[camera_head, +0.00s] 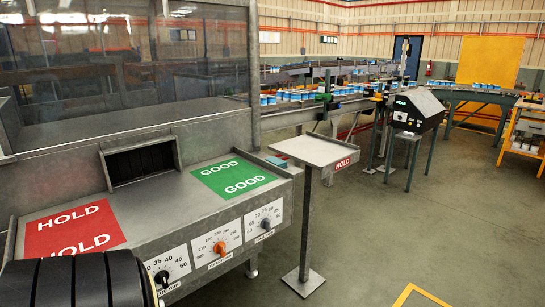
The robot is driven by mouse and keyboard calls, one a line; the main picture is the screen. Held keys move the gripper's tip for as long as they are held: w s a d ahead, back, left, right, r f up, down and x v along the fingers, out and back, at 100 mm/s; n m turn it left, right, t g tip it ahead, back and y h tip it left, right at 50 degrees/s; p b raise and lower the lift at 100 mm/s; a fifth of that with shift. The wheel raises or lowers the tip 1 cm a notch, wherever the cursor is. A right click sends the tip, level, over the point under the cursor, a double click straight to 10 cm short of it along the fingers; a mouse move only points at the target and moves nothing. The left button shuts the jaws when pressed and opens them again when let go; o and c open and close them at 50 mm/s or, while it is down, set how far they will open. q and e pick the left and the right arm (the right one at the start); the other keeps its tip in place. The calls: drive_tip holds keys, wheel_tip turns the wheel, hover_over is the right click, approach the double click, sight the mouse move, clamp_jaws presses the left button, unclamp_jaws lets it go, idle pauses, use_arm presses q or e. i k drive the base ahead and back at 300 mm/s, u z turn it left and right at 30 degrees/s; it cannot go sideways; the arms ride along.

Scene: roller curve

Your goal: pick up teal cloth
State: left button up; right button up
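A small flat teal patch (276,161), which looks like the teal cloth, lies at the right end of the grey metal counter (150,192), just beyond the green GOOD panel (234,178). It is small in the picture, so its folds cannot be made out. Neither of my grippers is in view.
A red HOLD panel (72,229) is on the counter's left. Dials, including an orange knob (220,248), line its front. A tray stand (318,149) marked HOLD stands right of the counter. A black ribbed object (75,284) fills the lower left corner.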

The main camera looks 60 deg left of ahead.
sight(274, 160)
drive_tip(key=u, duration=0.7)
drive_tip(key=i, duration=1.5)
drive_tip(key=u, duration=1.25)
